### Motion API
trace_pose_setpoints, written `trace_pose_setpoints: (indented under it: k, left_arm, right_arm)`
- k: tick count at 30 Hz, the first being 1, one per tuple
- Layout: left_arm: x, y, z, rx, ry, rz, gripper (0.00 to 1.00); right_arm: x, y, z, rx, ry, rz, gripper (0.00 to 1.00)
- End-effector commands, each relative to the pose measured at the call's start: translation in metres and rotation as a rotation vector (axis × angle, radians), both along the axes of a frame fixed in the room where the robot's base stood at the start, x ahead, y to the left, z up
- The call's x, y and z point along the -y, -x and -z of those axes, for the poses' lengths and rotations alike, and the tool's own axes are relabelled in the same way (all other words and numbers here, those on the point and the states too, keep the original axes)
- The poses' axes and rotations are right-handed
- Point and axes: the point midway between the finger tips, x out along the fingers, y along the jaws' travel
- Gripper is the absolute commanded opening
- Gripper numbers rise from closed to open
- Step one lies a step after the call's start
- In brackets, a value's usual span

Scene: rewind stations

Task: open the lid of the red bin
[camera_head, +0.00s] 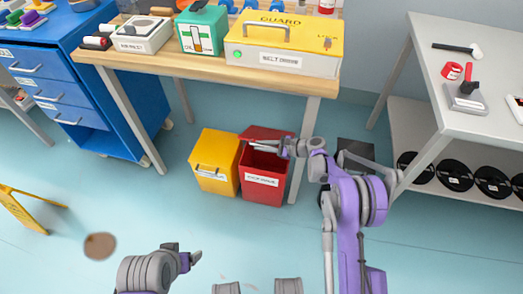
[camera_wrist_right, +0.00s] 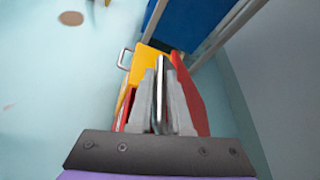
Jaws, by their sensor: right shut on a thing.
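The red bin (camera_head: 262,194) stands on the floor under the wooden bench, with a white label on its front. Its red lid (camera_head: 265,132) is tilted up at the back, and part of the dark inside shows. My right gripper (camera_head: 256,146) reaches in from the right over the bin. In the right wrist view my right gripper (camera_wrist_right: 160,78) is shut on the lid's metal handle (camera_wrist_right: 161,65), with the red lid (camera_wrist_right: 190,97) beside the fingers. My left gripper (camera_head: 195,258) is low in the head view, away from the bin; its jaw gap is unclear.
A yellow bin (camera_head: 212,160) stands close to the red bin's left. A bench leg (camera_head: 302,150) is just to its right. A grey table (camera_head: 450,95) with black reels below is at right. A yellow stand (camera_head: 22,205) is at left.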

Motion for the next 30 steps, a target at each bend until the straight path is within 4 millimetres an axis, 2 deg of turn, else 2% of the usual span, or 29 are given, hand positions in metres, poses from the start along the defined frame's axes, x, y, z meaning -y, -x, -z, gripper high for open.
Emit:
trace_pose_setpoints:
  k: [10,11,15,24,30]
  left_arm:
    - [0.000,0.000,0.000,0.000,0.000,0.000,0.80]
    - [0.000,0.000,0.000,0.000,0.000,0.000,0.80]
    - [0.000,0.000,0.000,0.000,0.000,0.000,0.80]
    - [0.000,0.000,-0.001,0.000,0.000,0.000,0.80]
    - [0.000,0.001,-0.007,0.002,0.000,0.000,0.80]
  right_arm:
    - [0.001,-0.001,-0.001,-0.001,0.000,0.002,0.00]
    - [0.001,-0.001,-0.001,-0.001,0.000,0.002,0.21]
    - [0.001,-0.001,0.000,-0.001,0.000,0.002,0.46]
    - [0.002,0.000,-0.001,-0.001,-0.001,0.002,0.47]
    - [0.025,0.011,-0.012,0.000,0.000,0.005,0.47]
